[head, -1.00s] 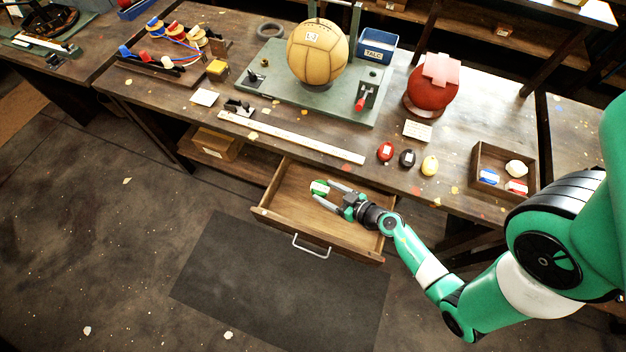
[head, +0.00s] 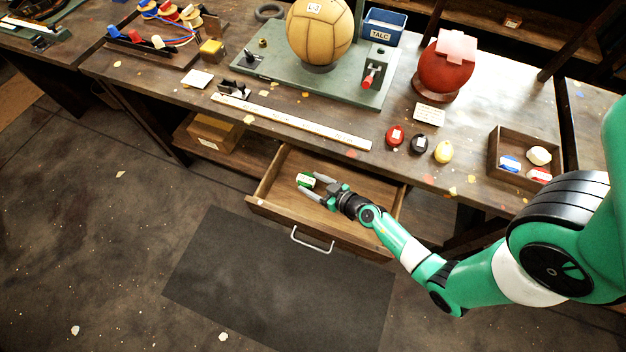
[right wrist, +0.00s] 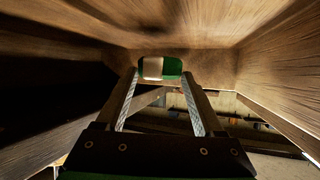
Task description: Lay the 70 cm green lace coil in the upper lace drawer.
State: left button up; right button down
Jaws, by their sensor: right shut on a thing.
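The green lace coil (head: 306,181) is a small green bundle with a pale band. It is at the tips of my right gripper (head: 309,184), which is shut on it inside the outline of the open wooden drawer (head: 375,202). In the right wrist view the coil (right wrist: 152,68) sits across the fingertips, with wooden drawer walls around it. I cannot tell whether the coil touches the drawer floor. The drawer is pulled out below the bench top, and its floor looks otherwise empty. My left gripper is not in view.
A grey handle (head: 312,243) is on the drawer front. A cardboard box (head: 215,132) sits on the shelf left of the drawer. Above are a long ruler (head: 290,121), red, black and yellow coils (head: 419,144) and an open wooden tray (head: 497,151).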

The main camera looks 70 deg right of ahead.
jog(key=shift+f+b, duration=0.3)
jog(key=shift+f, duration=0.25)
grip_release()
jog(key=shift+r+p, duration=0.3)
jog(key=shift+r, duration=0.2)
jog(key=p+v, duration=0.2)
jog(key=v, duration=0.5)
jog(key=shift+s+a+r, duration=0.15)
jog(key=shift+s, duration=0.1)
